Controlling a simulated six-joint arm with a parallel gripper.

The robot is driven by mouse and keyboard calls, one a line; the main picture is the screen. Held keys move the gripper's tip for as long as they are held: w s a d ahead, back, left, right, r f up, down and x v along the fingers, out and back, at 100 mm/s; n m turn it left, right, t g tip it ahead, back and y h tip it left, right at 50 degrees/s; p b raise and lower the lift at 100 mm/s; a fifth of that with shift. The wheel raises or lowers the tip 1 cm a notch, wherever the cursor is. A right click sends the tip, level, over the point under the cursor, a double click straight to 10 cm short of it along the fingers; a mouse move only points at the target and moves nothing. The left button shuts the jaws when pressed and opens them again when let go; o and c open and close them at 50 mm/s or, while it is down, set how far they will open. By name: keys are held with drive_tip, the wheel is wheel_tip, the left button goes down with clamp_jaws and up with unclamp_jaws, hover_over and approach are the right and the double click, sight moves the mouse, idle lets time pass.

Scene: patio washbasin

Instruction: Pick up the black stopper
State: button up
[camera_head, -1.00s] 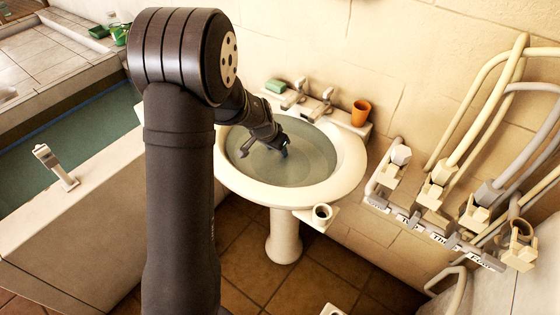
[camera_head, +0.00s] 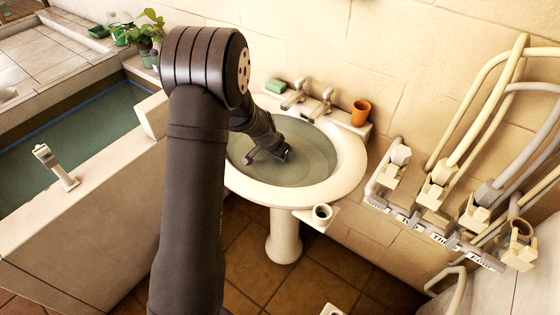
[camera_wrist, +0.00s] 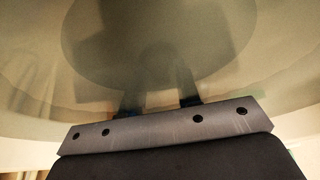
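My gripper (camera_head: 268,156) is down in the white washbasin (camera_head: 352,172), at the water (camera_head: 312,160). In the wrist view my gripper (camera_wrist: 160,85) has its two dark fingers apart at the base, and they run into murky water. A faint rounded dark shape lies between the blurred fingertips; I cannot tell whether it is the black stopper, a shadow or a reflection. The water and my arm hide part of the basin floor. Whether the fingers hold anything is not clear.
Two taps (camera_head: 318,104), a green soap bar (camera_head: 276,86) and an orange cup (camera_head: 360,112) stand on the basin's back ledge. A small round holder (camera_head: 322,213) sits at its front right. Hoses and pipes (camera_head: 470,130) line the right wall. A water-filled trough (camera_head: 85,140) is at left.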

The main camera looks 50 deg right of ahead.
clamp_jaws()
